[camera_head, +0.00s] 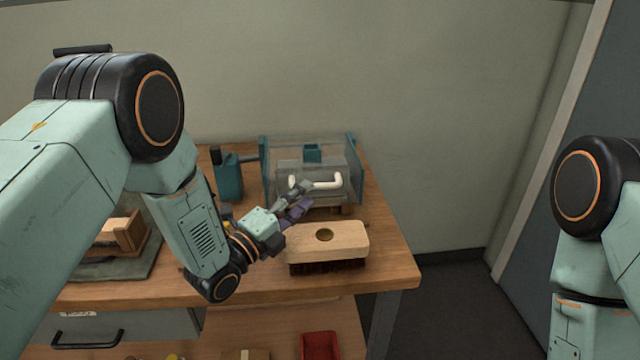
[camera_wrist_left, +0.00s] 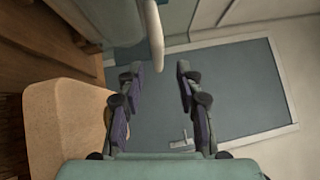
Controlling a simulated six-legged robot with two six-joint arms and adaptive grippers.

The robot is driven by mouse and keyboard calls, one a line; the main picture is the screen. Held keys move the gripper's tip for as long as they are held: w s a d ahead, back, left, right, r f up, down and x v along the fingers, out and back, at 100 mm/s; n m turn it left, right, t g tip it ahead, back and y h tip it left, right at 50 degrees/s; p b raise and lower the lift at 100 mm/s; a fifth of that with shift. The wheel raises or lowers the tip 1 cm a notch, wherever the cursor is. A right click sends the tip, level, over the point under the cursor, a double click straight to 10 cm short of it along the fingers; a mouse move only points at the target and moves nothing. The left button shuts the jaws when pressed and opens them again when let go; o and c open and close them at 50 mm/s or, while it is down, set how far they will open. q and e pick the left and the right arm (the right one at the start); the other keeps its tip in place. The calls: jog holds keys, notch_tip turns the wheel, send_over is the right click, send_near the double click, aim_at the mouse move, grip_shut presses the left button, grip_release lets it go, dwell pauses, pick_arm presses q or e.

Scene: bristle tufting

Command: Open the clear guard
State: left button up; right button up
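The clear guard (camera_head: 335,168) is a see-through panel at the back right of the workbench, between teal side plates. It looks closed, standing over the machine. Its white bar handle (camera_head: 330,183) faces me. My left gripper (camera_head: 306,196) is in front of the handle's left part, above and behind the brush block. In the left wrist view my left gripper (camera_wrist_left: 159,70) is open and empty. The white handle (camera_wrist_left: 154,38) lies just beyond the fingertips, nearer the left finger. I cannot tell whether they touch. My right gripper is out of view.
A wooden brush block (camera_head: 340,243) with dark bristles sits near the bench's front right edge; it also shows in the left wrist view (camera_wrist_left: 62,130). A teal tool (camera_head: 229,178) stands left of the guard. A wooden box (camera_head: 118,235) lies on a mat at left. A red bin (camera_head: 320,346) is below.

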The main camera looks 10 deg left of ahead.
aim_at(315, 188)
pick_arm(q)
jog(key=x, duration=0.4)
jog(key=shift+w+d, duration=0.25)
jog(key=shift+d, duration=0.05)
jog(key=shift+w+f, duration=0.15)
jog(key=shift+w, duration=0.25)
jog(key=shift+w+d, duration=0.1)
jog(key=shift+c, duration=0.5)
jog(key=shift+s+r, duration=0.2)
jog(key=shift+s, duration=0.1)
jog(key=c, duration=0.4)
jog(key=shift+w, duration=0.1)
grip_shut()
